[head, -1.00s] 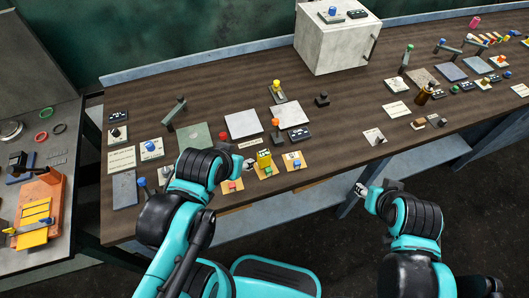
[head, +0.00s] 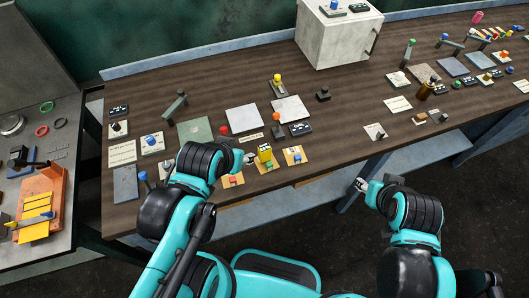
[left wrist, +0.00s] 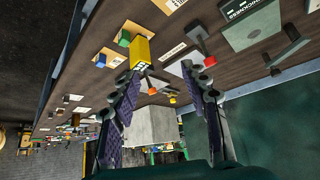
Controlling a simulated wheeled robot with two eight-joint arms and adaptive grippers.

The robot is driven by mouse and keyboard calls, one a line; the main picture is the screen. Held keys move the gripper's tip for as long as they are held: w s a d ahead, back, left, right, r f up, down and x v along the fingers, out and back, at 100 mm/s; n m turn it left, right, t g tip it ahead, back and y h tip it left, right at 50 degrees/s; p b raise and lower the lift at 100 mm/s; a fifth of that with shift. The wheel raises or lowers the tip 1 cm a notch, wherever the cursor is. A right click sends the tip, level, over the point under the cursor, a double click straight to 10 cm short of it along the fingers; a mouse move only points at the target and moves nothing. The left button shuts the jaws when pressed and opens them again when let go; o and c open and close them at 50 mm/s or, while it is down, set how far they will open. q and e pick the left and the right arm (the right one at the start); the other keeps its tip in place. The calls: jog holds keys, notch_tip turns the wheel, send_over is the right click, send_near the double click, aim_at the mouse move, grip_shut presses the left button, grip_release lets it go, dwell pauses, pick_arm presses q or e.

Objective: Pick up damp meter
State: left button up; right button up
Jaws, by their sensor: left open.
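A yellow box-shaped device with a dark-marked face, which looks like the damp meter (head: 265,153), stands upright near the table's front edge. In the left wrist view the yellow device (left wrist: 139,52) is close to the tip of the left-hand finger, with no clear grip on it. My left gripper (head: 249,158) is open and empty, just left of the device in the head view; its two padded fingers (left wrist: 161,72) are spread wide in the wrist view. My right gripper (head: 362,184) is low beyond the table's front edge, too small to tell open or shut.
Orange cards with a red button (head: 233,180) and a blue button (head: 297,158) flank the device. A dark block (head: 300,129) and an orange-topped lever (head: 278,129) stand behind it. A white cabinet (head: 332,38) is at the back.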

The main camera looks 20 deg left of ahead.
pick_arm(q)
jog(key=shift+o, duration=0.5)
jog(key=m+g+p, duration=0.7)
jog(key=m, duration=0.2)
send_over(265, 147)
jog(key=shift+s+a+f, duration=0.1)
jog(key=shift+a+f, duration=0.3)
jog(key=shift+f, duration=0.45)
jog(key=shift+w+d+f+m, duration=0.15)
jog(key=shift+w+f+m, duration=0.1)
jog(key=shift+f+m, duration=0.3)
jog(key=f+b, duration=0.1)
jog(key=f, duration=0.3)
jog(key=f+b, duration=0.1)
jog(key=f, duration=0.2)
jog(key=shift+s+d+f+b, duration=0.2)
jog(key=shift+f+b, duration=0.1)
jog(key=shift+f, duration=0.1)
grip_shut()
